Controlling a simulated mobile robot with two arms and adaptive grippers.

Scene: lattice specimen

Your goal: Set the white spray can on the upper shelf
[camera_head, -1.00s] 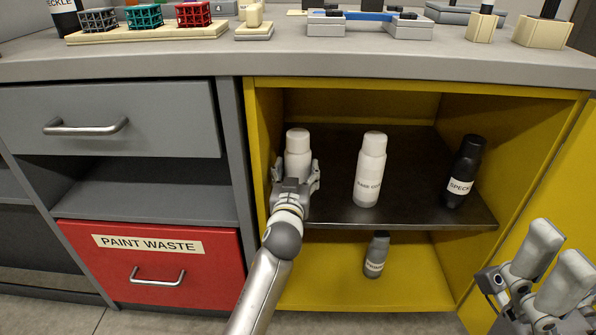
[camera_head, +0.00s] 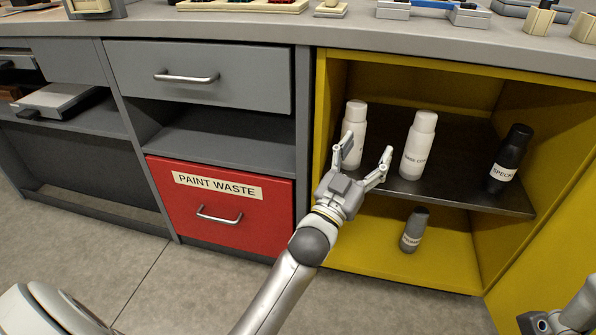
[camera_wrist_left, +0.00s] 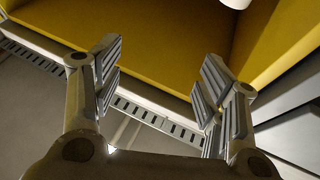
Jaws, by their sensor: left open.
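A white spray can (camera_head: 356,117) stands upright at the left of the dark upper shelf (camera_head: 457,190) in the yellow cabinet. A second white can (camera_head: 419,140), with a label, stands upright to its right. My left gripper (camera_head: 367,149) is open and empty in front of the left can, its fingers spread and overlapping the can's lower part in the head view. In the left wrist view the gripper (camera_wrist_left: 160,85) has nothing between its fingers; a white piece, perhaps a can's base, shows at the top edge. My right gripper (camera_head: 560,318) is cut off at the lower right.
A black labelled can (camera_head: 510,158) stands at the shelf's right. A small dark grey can (camera_head: 413,231) stands on the yellow cabinet floor (camera_head: 445,262) below. The red PAINT WASTE drawer (camera_head: 221,205) is shut, left of the cabinet. The counter (camera_head: 300,32) runs above.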

